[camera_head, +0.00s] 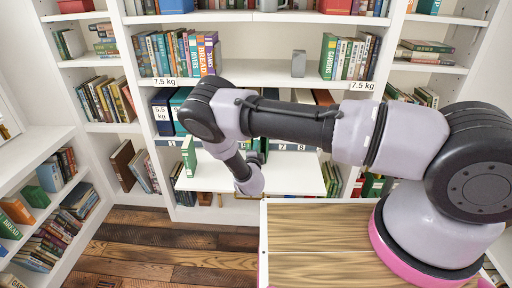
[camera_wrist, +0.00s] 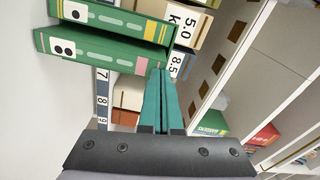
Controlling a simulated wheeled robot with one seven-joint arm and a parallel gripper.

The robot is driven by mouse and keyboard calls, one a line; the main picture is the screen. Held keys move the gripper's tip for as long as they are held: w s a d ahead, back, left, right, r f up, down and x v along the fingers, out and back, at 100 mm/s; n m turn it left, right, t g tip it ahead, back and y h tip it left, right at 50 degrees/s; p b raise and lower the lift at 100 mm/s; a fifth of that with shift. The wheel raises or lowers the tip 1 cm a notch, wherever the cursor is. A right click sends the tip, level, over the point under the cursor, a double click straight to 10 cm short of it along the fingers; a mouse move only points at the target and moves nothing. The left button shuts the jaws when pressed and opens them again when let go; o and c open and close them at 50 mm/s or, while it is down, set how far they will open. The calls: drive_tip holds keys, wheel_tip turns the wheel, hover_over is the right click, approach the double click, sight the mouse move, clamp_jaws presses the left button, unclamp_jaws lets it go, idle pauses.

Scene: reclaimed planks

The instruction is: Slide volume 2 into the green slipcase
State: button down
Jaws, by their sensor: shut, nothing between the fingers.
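In the wrist view, two green book-like things lie side by side at the upper left. In the head view my arm hides the fingers; a small green book (camera_head: 189,155) stands upright on the white board.
The white board (camera_head: 205,178) juts out from the bookcase below numbered labels. Boxes marked with weights, such as 5.0 (camera_wrist: 186,30), stand behind. Full bookshelves (camera_head: 175,53) surround the board. A wooden top (camera_head: 315,235) lies in front, and plank floor (camera_head: 160,250) is clear at left.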

drive_tip(key=shift+w+d, duration=0.1)
drive_tip(key=shift+w, duration=1.25)
drive_tip(key=shift+s, duration=0.1)
